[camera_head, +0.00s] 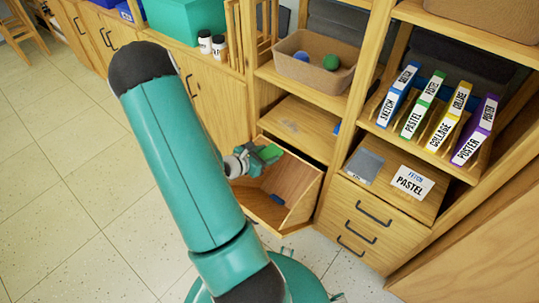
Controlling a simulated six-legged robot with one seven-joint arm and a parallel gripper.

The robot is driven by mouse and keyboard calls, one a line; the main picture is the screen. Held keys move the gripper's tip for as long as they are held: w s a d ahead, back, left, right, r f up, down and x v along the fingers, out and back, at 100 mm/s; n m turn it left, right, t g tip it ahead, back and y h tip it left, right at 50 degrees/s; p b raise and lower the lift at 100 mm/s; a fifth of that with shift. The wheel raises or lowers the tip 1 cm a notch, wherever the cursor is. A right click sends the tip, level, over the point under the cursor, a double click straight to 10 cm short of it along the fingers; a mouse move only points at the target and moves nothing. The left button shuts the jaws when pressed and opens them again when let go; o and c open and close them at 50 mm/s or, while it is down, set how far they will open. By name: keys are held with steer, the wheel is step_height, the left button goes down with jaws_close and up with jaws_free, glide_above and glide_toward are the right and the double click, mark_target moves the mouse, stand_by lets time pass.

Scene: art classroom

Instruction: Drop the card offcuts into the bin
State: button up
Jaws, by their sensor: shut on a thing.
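My gripper (254,160) is small in view, beyond my large teal arm. It is shut on a small green piece (269,153), which looks like the card offcuts. The fingers are partly hidden and the piece is too small to show its edges clearly. The gripper and green piece appear over the open wooden bin (301,190), a pulled-out box low in the shelving unit. I cannot tell how far above its rim they are. A small dark blue item (277,199) shows inside the bin. My arm hides part of the bin's left side.
Shelves hold a brown basket (310,62) with two balls and upright labelled folders (432,117). A sign (411,182) and a grey sheet (364,165) lie on the drawer unit (364,228). A green box (187,27) stands on the left counter. The floor at left is clear.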

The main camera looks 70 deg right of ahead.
steer(key=shift+s, duration=0.7)
steer(key=shift+s+f, duration=0.1)
steer(key=shift+f, duration=2.45)
steer(key=o, duration=1)
steer(key=v, duration=1.3)
steer(key=shift+w+a+r, duration=0.15)
steer(key=shift+w+a, duration=0.05)
steer(key=shift+w, duration=0.2)
